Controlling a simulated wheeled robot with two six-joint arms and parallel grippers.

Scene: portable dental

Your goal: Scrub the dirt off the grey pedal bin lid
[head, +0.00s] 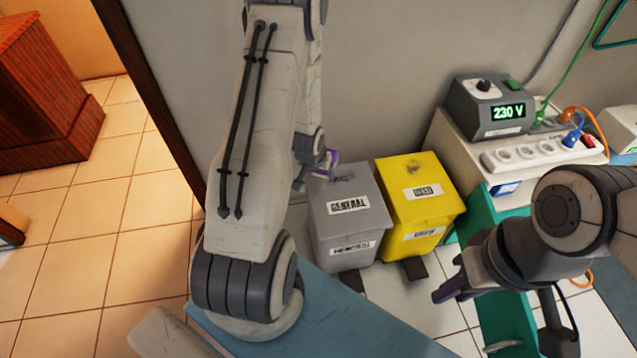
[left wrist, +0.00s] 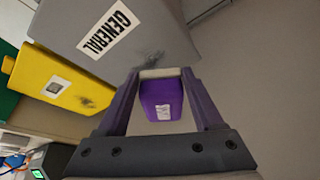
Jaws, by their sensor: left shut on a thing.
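The grey pedal bin (head: 345,252) stands against the wall, its lid (head: 348,203) closed and labelled GENERAL. A dark dirt smudge (head: 343,179) marks the lid's back part; it also shows in the left wrist view (left wrist: 149,60). My left gripper (head: 323,167) is at the lid's back left edge, shut on a purple block (left wrist: 161,98) with a pale edge and a small white label. In the left wrist view the block is close to the smudge; I cannot tell whether it touches the lid. My right gripper (head: 447,290) is in front of the bins, its jaws unclear.
A yellow bin (head: 418,198) with a smudged lid stands right beside the grey one. Further right are a green and white cabinet (head: 475,215), a power strip (head: 535,152) and a 230 V unit (head: 490,108). A blue-grey surface (head: 350,320) lies in front.

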